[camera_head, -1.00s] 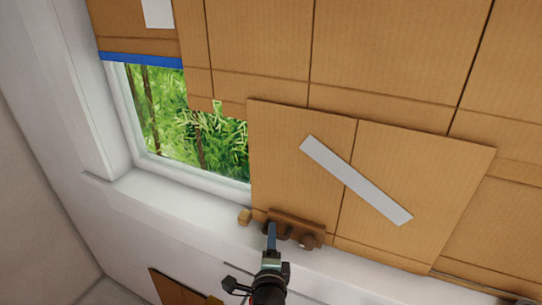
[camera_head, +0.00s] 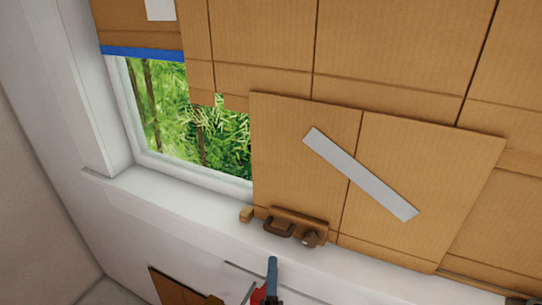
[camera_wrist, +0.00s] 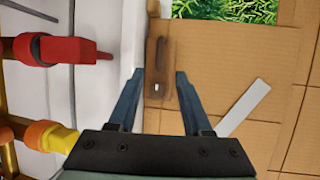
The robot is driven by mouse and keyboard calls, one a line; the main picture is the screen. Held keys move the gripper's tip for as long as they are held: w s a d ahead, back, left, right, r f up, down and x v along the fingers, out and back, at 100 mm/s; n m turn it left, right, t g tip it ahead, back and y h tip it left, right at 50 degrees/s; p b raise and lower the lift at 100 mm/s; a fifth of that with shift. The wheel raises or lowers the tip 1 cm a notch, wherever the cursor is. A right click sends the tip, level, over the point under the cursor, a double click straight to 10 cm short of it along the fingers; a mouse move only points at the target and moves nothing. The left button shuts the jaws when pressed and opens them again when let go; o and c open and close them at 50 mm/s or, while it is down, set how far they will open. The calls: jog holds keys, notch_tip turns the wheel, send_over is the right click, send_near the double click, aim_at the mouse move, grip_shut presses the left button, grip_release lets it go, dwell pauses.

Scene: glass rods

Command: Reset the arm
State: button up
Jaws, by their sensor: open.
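My gripper (camera_head: 272,268) is below the window sill's edge in the head view, apart from a brown wooden piece with dark fittings (camera_head: 296,226) on the sill. In the wrist view my gripper (camera_wrist: 160,74) has its two blue fingers spread, with nothing held between them. The brown wooden piece (camera_wrist: 158,50) shows beyond and between the fingertips there. In the head view most of my arm is out of frame. No glass rods can be made out.
Cardboard panels (camera_head: 400,50) cover much of the window; a grey strip (camera_head: 360,172) crosses two. A small wooden block (camera_head: 246,215) sits on the white sill (camera_head: 180,205). In the wrist view, a red-handled valve (camera_wrist: 50,50) and yellow-orange pipe fittings (camera_wrist: 45,138) are at left.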

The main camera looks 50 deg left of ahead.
jog(key=shift+s+d+r, duration=0.1)
jog(key=shift+s+d, duration=0.1)
jog(key=shift+d, duration=0.05)
dwell(0.5)
jog(key=w+d+r+n+t+h+b, duration=0.1)
jog(key=w+d+r+n+t, duration=0.2)
jog(key=r, duration=0.6)
jog(key=w+d+r+n+t+h, duration=0.1)
jog(key=w+d+r+t, duration=0.1)
jog(key=w+d+r, duration=0.45)
jog(key=w+d+r+n+t+b, duration=0.1)
jog(key=w+d+r+n+t, duration=0.15)
jog(key=r, duration=0.75)
jog(key=s+d+r+n+t+h, duration=0.1)
jog(key=s+d+r+t+h, duration=0.3)
jog(key=d+r, duration=0.4)
jog(key=s+d+r+n+t+h+b, duration=0.1)
jog(key=s+d+r+t+h, duration=0.3)
jog(key=d+r, duration=0.4)
notch_tip(320, 180, up, 7)
jog(key=shift+s+r+n+t+h, duration=0.15)
jog(key=shift+s+n+t+h, duration=0.3)
jog(key=shift+s+h, duration=0.5)
